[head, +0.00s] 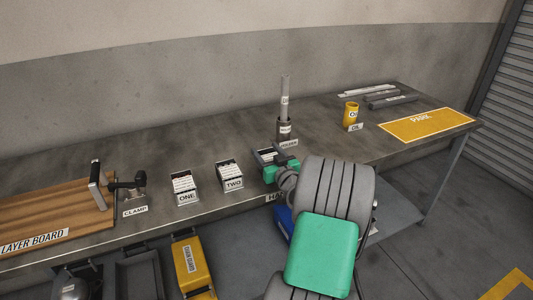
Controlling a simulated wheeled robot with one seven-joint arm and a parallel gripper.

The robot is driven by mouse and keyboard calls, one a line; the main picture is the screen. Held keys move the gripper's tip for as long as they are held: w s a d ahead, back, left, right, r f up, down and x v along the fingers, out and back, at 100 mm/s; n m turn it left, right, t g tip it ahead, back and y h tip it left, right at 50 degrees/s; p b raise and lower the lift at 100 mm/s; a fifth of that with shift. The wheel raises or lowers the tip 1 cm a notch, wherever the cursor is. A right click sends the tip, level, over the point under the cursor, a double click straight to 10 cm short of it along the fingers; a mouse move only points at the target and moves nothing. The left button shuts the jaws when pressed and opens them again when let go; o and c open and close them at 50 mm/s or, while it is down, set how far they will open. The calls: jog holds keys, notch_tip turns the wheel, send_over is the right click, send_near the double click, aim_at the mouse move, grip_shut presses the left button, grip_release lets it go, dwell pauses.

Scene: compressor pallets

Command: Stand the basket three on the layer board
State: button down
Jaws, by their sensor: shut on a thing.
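The wooden layer board (62,205) lies at the left end of the bench, with its name plate at the front. My gripper (272,163), with green parts, is over the bench right of basket two (230,177). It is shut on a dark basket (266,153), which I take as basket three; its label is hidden. My gripper and wrist cover most of this basket, so I cannot tell whether it touches the bench. Basket one (185,188) stands left of basket two, nearer the board. Both hold white items.
A black clamp (133,190) stands at the board's right edge, between it and basket one. A holder (284,128) with a tall rod stands behind my gripper. A yellow oil can (351,113) and a yellow park mat (427,124) are at right. The board's middle looks clear.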

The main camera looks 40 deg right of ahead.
jog(key=shift+f+b, duration=0.15)
jog(key=shift+b, duration=0.15)
jog(key=shift+c, duration=2.1)
grip_release()
jog(key=shift+r+p, duration=0.2)
jog(key=shift+p, duration=0.7)
jog(key=b+v, duration=0.1)
jog(key=v, duration=0.6)
jog(key=shift+d+f+b, duration=0.1)
jog(key=shift+d+b, duration=0.1)
jog(key=shift+b, duration=0.2)
jog(key=shift+o, duration=0.5)
jog(key=shift+s+a, duration=0.15)
jog(key=shift+s, duration=0.25)
jog(key=shift+a+p, duration=0.1)
jog(key=shift+p, duration=0.2)
